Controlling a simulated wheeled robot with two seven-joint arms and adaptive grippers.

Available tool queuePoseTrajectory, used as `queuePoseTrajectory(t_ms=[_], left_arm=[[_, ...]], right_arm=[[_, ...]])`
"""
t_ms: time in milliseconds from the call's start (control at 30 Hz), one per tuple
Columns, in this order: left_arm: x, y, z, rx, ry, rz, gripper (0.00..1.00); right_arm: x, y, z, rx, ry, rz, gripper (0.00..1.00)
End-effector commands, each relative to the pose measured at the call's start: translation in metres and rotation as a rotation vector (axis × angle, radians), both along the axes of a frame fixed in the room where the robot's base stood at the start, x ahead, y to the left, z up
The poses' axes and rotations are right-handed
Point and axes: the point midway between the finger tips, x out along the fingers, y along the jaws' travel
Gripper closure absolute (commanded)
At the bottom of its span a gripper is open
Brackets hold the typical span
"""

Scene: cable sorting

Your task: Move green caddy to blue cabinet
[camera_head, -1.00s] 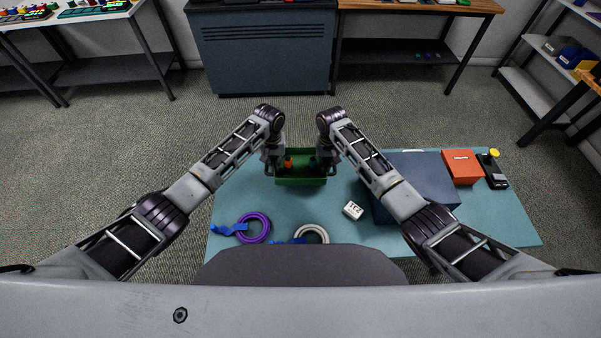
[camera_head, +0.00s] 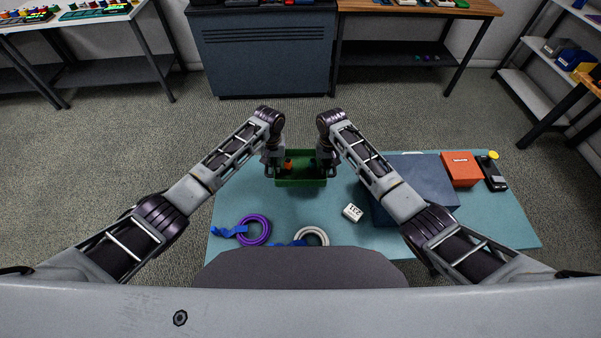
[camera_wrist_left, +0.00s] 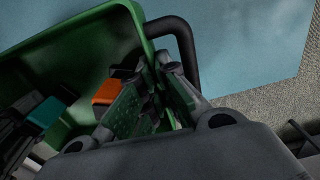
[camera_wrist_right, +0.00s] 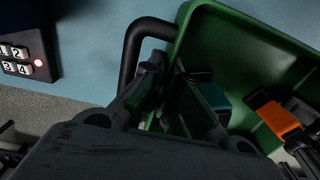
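The green caddy (camera_head: 301,183) is at the far edge of the teal table, between my two grippers. An orange item (camera_wrist_left: 106,97) and a teal item (camera_wrist_left: 46,113) are inside it. My left gripper (camera_head: 273,167) has its fingers on either side of the caddy's left end wall, by a black handle, and looks shut on it. My right gripper (camera_head: 326,167) grips the opposite end wall the same way. The right wrist view shows that wall between the fingers (camera_wrist_right: 174,85). Whether the caddy touches the table is unclear. The blue-grey cabinet (camera_head: 265,58) stands at the back wall.
On the teal table (camera_head: 300,212) lie a purple cable ring (camera_head: 266,232), a pale ring (camera_head: 325,236), a white numbered block (camera_head: 352,212), a dark blue box (camera_head: 425,168), an orange box (camera_head: 461,170) and a black device (camera_head: 493,176). Open floor lies between table and cabinet.

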Motion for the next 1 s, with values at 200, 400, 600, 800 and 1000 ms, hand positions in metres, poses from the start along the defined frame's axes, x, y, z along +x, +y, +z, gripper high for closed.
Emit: queuePoseTrajectory(t_ms=[200,400,600,800,1000], left_arm=[[0.001,0.000,0.002,0.000,-0.003,0.001,1.00],[0.001,0.000,0.002,0.000,-0.003,0.001,1.00],[-0.001,0.000,0.006,-0.001,-0.003,0.000,1.00],[-0.003,-0.001,0.012,-0.002,-0.004,-0.001,1.00],[-0.007,0.000,0.021,-0.002,-0.004,-0.001,1.00]], right_arm=[[0.001,0.000,0.001,0.000,-0.002,0.000,1.00],[0.001,0.000,0.002,0.000,-0.002,0.000,1.00],[-0.001,0.000,0.005,0.000,-0.001,0.000,1.00],[-0.004,0.000,0.012,0.001,-0.002,0.000,1.00],[-0.008,0.000,0.020,0.001,-0.002,0.001,1.00]])
